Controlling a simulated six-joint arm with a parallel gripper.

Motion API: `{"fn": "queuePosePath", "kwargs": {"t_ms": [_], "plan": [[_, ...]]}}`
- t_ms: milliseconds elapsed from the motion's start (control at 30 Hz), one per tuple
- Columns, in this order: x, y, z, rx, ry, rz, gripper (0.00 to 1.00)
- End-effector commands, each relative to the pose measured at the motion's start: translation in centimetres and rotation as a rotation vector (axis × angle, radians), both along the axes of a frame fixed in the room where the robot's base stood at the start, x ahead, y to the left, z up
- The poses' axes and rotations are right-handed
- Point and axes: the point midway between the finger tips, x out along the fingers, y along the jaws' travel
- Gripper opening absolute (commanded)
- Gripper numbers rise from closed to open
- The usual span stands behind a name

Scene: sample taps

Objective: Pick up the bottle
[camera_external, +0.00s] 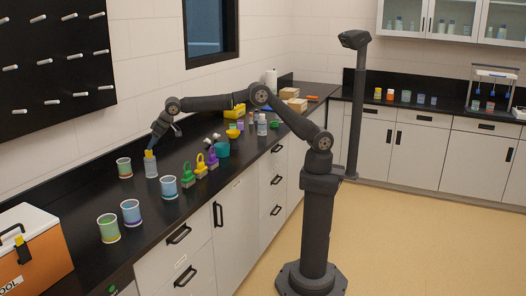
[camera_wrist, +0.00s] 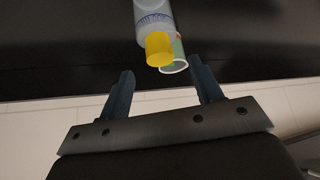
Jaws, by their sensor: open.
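The bottle (camera_external: 151,166) is pale and clear-looking with a yellow cap, and stands upright on the black counter (camera_external: 85,205). In the wrist view the bottle (camera_wrist: 152,18) shows at the top with its yellow cap (camera_wrist: 159,46) toward me. My gripper (camera_external: 151,143) is just above the bottle's cap. In the wrist view my gripper (camera_wrist: 160,82) is open and empty, its two blue-grey fingers apart, with the cap beyond the fingertips and roughly centred between them.
A green cup (camera_external: 124,168) stands left of the bottle and partly behind it in the wrist view. A blue cup (camera_external: 169,187), padlocks (camera_external: 200,166) and another bottle (camera_external: 262,125) stand to the right. An orange cooler (camera_external: 38,252) sits at the front left.

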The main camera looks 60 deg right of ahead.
Motion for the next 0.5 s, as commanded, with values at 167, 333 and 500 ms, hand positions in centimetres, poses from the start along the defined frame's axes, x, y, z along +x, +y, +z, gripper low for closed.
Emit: {"fn": "queuePosePath", "kwargs": {"t_ms": [167,333,500], "plan": [[0.5,0.2,-0.8,0.0,0.001,0.0,0.59],[1.5,0.5,-2.5,-0.001,0.002,-0.001,0.59],[2.6,1.0,-4.3,-0.001,0.001,-0.001,0.59]]}}
